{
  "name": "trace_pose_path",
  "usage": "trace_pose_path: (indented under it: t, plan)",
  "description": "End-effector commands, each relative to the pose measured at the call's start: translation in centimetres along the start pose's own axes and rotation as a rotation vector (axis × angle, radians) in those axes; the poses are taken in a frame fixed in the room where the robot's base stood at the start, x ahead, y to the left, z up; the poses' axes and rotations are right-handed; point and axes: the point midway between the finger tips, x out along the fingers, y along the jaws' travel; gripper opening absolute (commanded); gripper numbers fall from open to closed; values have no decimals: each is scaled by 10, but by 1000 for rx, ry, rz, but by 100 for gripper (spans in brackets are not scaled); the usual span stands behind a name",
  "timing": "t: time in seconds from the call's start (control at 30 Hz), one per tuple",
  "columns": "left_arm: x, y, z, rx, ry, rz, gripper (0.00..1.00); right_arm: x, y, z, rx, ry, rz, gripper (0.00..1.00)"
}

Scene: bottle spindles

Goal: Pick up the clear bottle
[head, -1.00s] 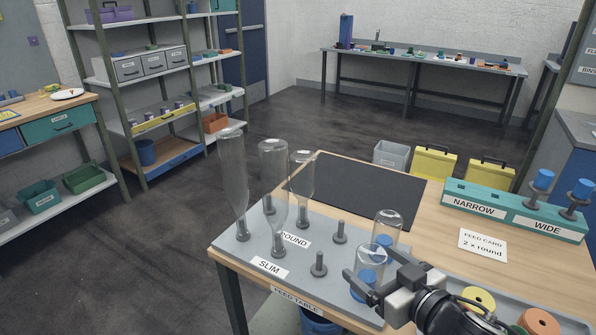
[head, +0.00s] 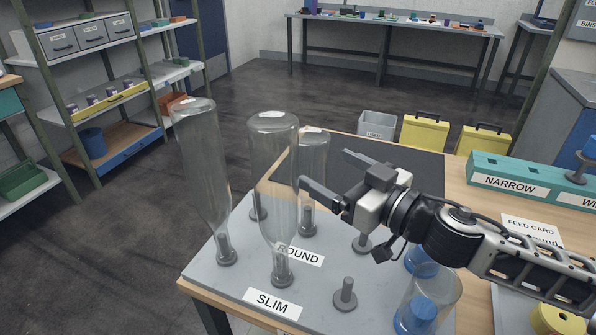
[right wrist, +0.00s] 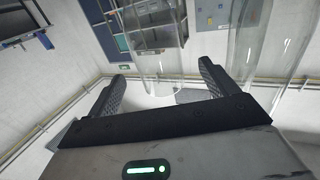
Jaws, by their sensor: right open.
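Three tall clear bottles stand upside down over grey spindles on the grey board: a left one (head: 203,165), a front middle one (head: 272,160) and a rear right one (head: 314,155). My right gripper (head: 325,170) is open and empty, level with the upper part of the rear right bottle. Its near finger overlaps that bottle in the picture; contact cannot be told. In the right wrist view, clear glass (right wrist: 155,45) shows beyond and between the open fingers (right wrist: 165,90), with more clear glass (right wrist: 247,40) to the right. My left gripper is out of view.
The board (head: 312,275) carries bare spindles, one at the front (head: 345,292), and SLIM and ROUND labels. Short clear jars with blue pieces inside, one at the front (head: 443,290), stand below my right arm. A dark mat (head: 425,180) lies behind the gripper.

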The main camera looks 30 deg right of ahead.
Motion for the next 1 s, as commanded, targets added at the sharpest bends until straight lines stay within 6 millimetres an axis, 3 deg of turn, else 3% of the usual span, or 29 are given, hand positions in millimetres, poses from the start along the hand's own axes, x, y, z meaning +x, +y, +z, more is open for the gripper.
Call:
trace_pose_path:
  t: [0.5, 0.8, 1.0]
  plan:
    - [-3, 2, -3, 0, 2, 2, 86, 28, 1, 5, 0, 1, 1, 86]
    - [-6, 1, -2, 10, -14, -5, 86, 62, 2, 8, 1, 3, 2, 86]
    - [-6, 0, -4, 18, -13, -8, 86, 74, 2, 10, 0, 0, 1, 86]
